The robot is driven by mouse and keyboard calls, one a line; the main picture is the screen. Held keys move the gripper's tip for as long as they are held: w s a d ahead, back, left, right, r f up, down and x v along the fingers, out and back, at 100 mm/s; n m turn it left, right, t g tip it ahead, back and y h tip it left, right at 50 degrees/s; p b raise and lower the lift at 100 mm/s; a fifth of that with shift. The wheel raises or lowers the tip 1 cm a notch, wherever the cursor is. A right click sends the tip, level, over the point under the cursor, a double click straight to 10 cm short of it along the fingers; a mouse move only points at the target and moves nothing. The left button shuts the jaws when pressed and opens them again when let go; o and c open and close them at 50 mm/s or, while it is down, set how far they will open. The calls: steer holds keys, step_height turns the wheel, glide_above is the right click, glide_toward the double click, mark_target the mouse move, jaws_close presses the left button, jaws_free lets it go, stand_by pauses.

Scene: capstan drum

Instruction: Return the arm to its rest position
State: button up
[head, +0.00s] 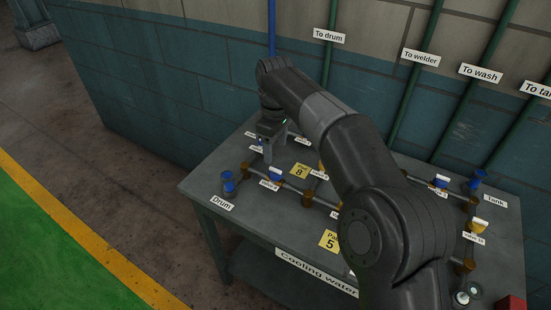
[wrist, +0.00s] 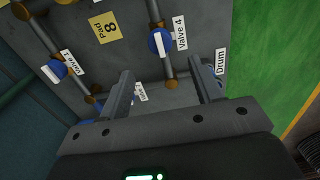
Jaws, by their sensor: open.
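My arm reaches across the grey table (head: 226,232) from the lower right in the head view. My gripper (head: 268,158) is over the table's far left part, pointing down. In the wrist view my gripper (wrist: 168,80) has its two fingers wide apart with nothing held between them. A white-handled blue valve labelled Valve 4 (wrist: 158,42) lies beyond the fingertips. Part of a label shows between the fingers (wrist: 141,92). My arm hides the middle of the table in the head view.
Brown-jointed pipes, blue valves (head: 276,174), yellow valves (head: 473,226) and yellow pad cards (head: 329,240) cover the table. A blue fitting (head: 228,181) stands by the Drum label (head: 221,203). A brick wall (head: 150,75) with vertical pipes rises behind. Open floor lies to the left.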

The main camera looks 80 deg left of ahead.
step_height(320, 180, up, 2)
steer(key=shift+r, duration=0.1)
stand_by(0.6)
steer(key=w+d+r+m+t+y, duration=0.1)
steer(key=w+d+r+m, duration=0.3)
steer(key=w+d+r, duration=0.55)
steer(key=w+d+r+m+t, duration=0.1)
steer(key=w+d+r+m, duration=0.3)
steer(key=w+d, duration=1.1)
steer(key=w+d+r+m+t, duration=0.1)
steer(key=w+d+m, duration=0.3)
steer(key=d, duration=0.6)
steer(key=w+d+r+m, duration=0.1)
steer(key=w+d+m, duration=0.25)
steer(key=d, duration=0.75)
steer(key=s+d+f+m+t, duration=0.1)
steer(key=s+d+f+m, duration=0.1)
steer(key=d, duration=0.7)
steer(key=s+d+f+m, duration=0.3)
steer(key=s+d+m, duration=0.2)
steer(key=d, duration=0.5)
steer(key=s+d+f+m+t+h, duration=0.1)
steer(key=s+d+f+m, duration=0.2)
steer(key=d, duration=0.6)
steer(key=shift+s+d+m+t, duration=0.3)
steer(key=shift+s+d+m, duration=0.1)
steer(key=shift+m, duration=0.45)
